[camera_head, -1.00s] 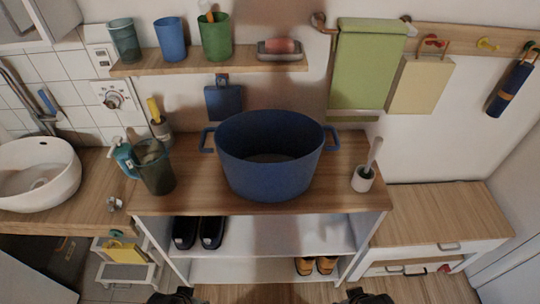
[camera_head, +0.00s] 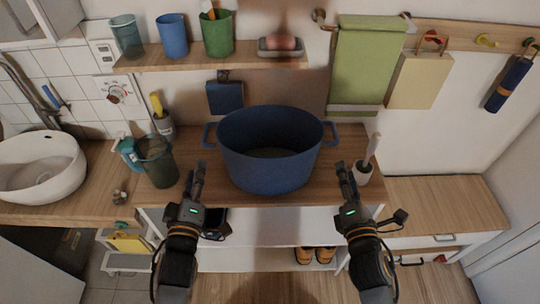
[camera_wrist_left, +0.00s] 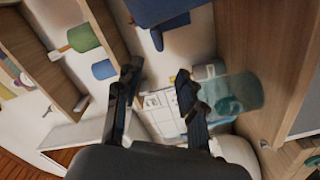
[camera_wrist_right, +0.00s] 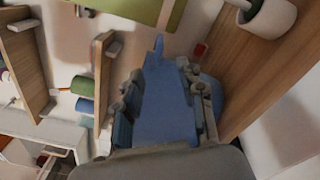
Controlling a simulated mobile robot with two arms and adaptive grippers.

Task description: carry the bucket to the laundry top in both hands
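The blue bucket (camera_head: 268,165) stands upright on a wooden-topped cabinet (camera_head: 220,192), with a side handle at its left and another at its right. My left gripper (camera_head: 197,180) is in front of the bucket's left side, apart from it; its fingers are spread in the left wrist view (camera_wrist_left: 155,95). My right gripper (camera_head: 345,180) is in front of the bucket's right side. In the right wrist view its fingers (camera_wrist_right: 162,105) are apart, with the blue bucket (camera_wrist_right: 165,105) seen between them; no grip on it shows.
A dark translucent cup (camera_head: 158,160) and a teal bottle (camera_head: 128,154) stand left of the bucket. A white brush holder (camera_head: 362,174) stands close to my right gripper. A shelf (camera_head: 150,60) with cups hangs above. A lower wooden bench (camera_head: 445,208) at right has a clear top.

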